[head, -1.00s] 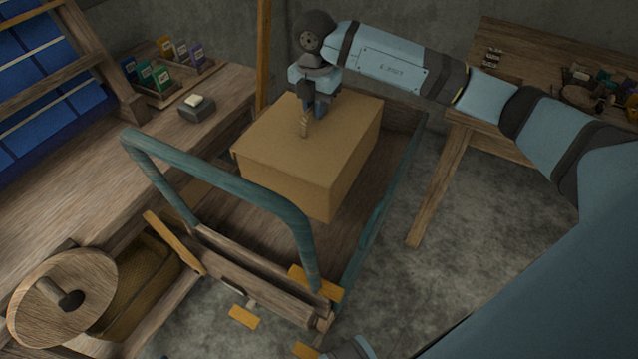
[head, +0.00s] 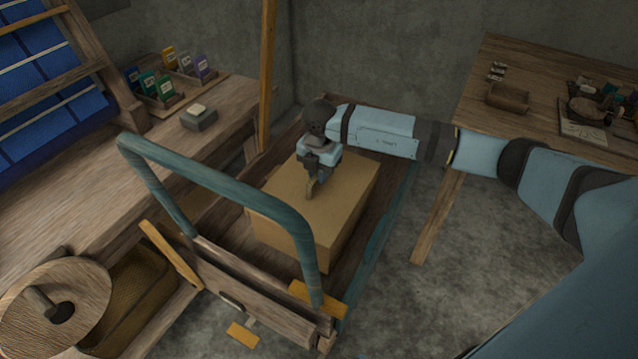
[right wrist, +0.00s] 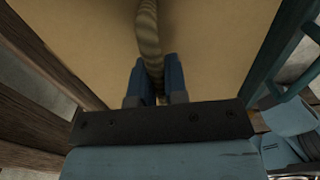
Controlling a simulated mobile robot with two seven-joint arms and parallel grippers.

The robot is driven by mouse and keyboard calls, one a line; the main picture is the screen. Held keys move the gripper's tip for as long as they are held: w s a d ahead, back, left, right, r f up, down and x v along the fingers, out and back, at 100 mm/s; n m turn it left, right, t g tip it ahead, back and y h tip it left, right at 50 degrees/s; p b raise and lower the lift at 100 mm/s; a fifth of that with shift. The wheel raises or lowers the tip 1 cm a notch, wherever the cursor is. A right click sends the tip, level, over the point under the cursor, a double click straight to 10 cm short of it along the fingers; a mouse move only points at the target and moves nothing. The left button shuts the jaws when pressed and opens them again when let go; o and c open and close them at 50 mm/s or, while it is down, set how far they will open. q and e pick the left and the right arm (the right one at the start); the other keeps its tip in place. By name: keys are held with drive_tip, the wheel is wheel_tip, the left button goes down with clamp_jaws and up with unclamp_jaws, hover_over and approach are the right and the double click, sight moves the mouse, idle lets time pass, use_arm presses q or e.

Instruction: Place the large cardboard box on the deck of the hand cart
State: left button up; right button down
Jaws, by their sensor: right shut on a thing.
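The large cardboard box (head: 345,200) is closed and plain brown, roughly level, within the outline of the hand cart's wooden deck (head: 373,224). Whether its underside touches the deck is hidden. The cart has a teal push handle (head: 225,187) in front of the box and teal side rails. My right gripper (head: 314,180) is above the box's top, shut on its curved striped handle (right wrist: 149,35). In the right wrist view, the blue fingers (right wrist: 154,84) close around that handle over the box top (right wrist: 210,45). My left gripper is not in view.
A wooden bench (head: 150,185) with a loom runs along the left. A wooden post (head: 267,75) stands behind the cart. A work table (head: 520,75) with small items is at the back right. Bare floor (head: 420,300) lies right of the cart.

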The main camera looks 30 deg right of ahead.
wheel_tip(320, 180, down, 3)
drive_tip(key=shift+f+b, duration=0.1)
drive_tip(key=shift+b, duration=0.2)
drive_tip(key=shift+f, duration=0.1)
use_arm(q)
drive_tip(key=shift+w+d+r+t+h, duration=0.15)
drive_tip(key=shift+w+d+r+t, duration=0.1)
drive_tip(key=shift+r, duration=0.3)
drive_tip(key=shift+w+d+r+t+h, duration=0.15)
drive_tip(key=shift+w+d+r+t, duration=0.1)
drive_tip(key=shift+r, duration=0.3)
